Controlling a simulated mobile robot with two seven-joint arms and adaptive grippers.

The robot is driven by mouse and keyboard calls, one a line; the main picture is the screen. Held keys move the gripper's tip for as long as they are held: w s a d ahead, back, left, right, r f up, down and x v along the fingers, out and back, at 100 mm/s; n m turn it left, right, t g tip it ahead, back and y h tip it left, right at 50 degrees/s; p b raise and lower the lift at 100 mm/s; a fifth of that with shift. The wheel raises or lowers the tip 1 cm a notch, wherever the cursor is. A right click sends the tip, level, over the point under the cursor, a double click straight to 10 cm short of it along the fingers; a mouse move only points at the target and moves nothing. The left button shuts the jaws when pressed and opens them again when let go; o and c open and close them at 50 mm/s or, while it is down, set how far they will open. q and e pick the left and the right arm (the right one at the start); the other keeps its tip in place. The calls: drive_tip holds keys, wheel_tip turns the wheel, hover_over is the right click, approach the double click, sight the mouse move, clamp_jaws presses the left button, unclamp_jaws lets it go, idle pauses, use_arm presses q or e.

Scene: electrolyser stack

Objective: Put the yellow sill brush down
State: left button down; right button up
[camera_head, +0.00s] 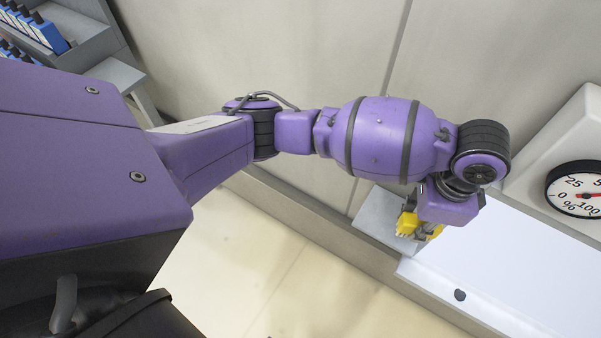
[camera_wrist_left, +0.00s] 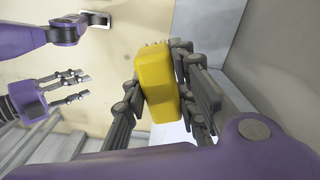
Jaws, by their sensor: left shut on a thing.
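The yellow sill brush (camera_head: 407,224) shows in the head view below my left wrist, partly hidden by my gripper. My left gripper (camera_head: 420,232) points down over the grey ledge beside the white surface. In the left wrist view the yellow block of the brush (camera_wrist_left: 157,85) sits between the dark fingers of my left gripper (camera_wrist_left: 165,95), which are shut on it. Pale bristles show at its far end. I cannot tell whether the brush touches the ledge. My right gripper (camera_wrist_left: 72,88) shows at the left of the wrist view, fingers spread and empty.
A pale grey ledge (camera_head: 375,214) lies under the left gripper, next to a long white surface (camera_head: 490,262) with a small dark knob (camera_head: 460,295). A round dial gauge (camera_head: 578,188) is at the right. Blue boxes (camera_head: 45,34) stand on a grey rack at upper left.

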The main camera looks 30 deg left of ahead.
use_arm(q)
drive_tip(key=s+d+f+m, duration=0.1)
drive_tip(key=d+f+m, duration=0.1)
drive_tip(key=d+m, duration=0.3)
drive_tip(key=shift+n, duration=0.5)
drive_tip(key=w+a+f, duration=0.2)
drive_tip(key=a+f, duration=0.1)
drive_tip(key=w+a+f, duration=0.3)
drive_tip(key=w+a+f+b, duration=0.1)
drive_tip(key=w+a+f, duration=0.2)
drive_tip(key=shift+w+f, duration=0.25)
drive_tip(key=shift+f, duration=0.1)
drive_tip(key=shift+w+a+f, duration=0.1)
drive_tip(key=shift+w+f, duration=0.05)
drive_tip(key=shift+f, duration=1.55)
drive_tip(key=shift+f, duration=0.1)
drive_tip(key=c, duration=1.4)
unclamp_jaws()
drive_tip(key=shift+c, duration=0.2)
